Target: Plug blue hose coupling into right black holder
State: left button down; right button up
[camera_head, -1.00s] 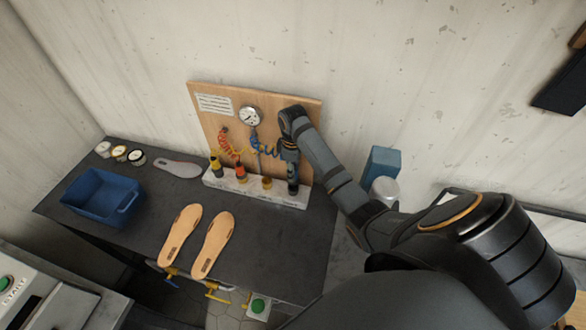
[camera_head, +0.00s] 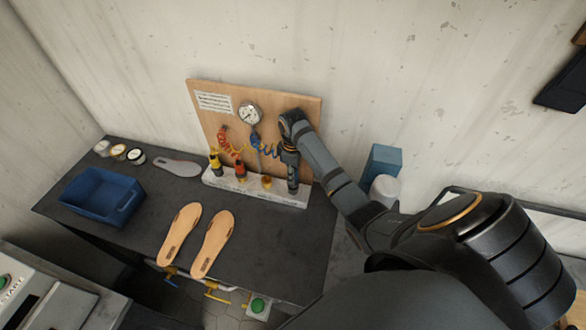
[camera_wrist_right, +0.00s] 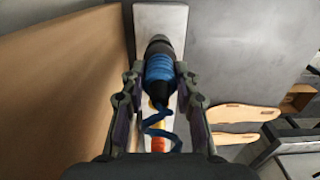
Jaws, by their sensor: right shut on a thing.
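My right gripper (camera_head: 292,178) points down over the right end of the white holder block (camera_head: 225,183) and is shut on the blue hose coupling. In the right wrist view, the gripper (camera_wrist_right: 160,82) has its fingers on either side of the blue coupling (camera_wrist_right: 160,68), whose dark end points toward the white block (camera_wrist_right: 148,17). A blue coiled hose (camera_head: 265,151) runs from the coupling toward the board. The right black holder is hidden behind the coupling and fingers, so I cannot tell whether the coupling is seated. My left gripper is not in view.
A wooden board (camera_head: 297,103) with a gauge (camera_head: 249,113) rises close behind. Insoles (camera_head: 212,243) and a blue bin (camera_head: 84,205) lie on the table.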

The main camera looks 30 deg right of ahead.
jog(key=shift+f+b, duration=0.35)
jog(key=shift+f, duration=0.6)
jog(key=o, duration=1)
jog(key=shift+o, duration=0.2)
notch_tip(320, 180, up, 3)
jog(key=shift+p, duration=1)
jog(key=shift+r, duration=3.55)
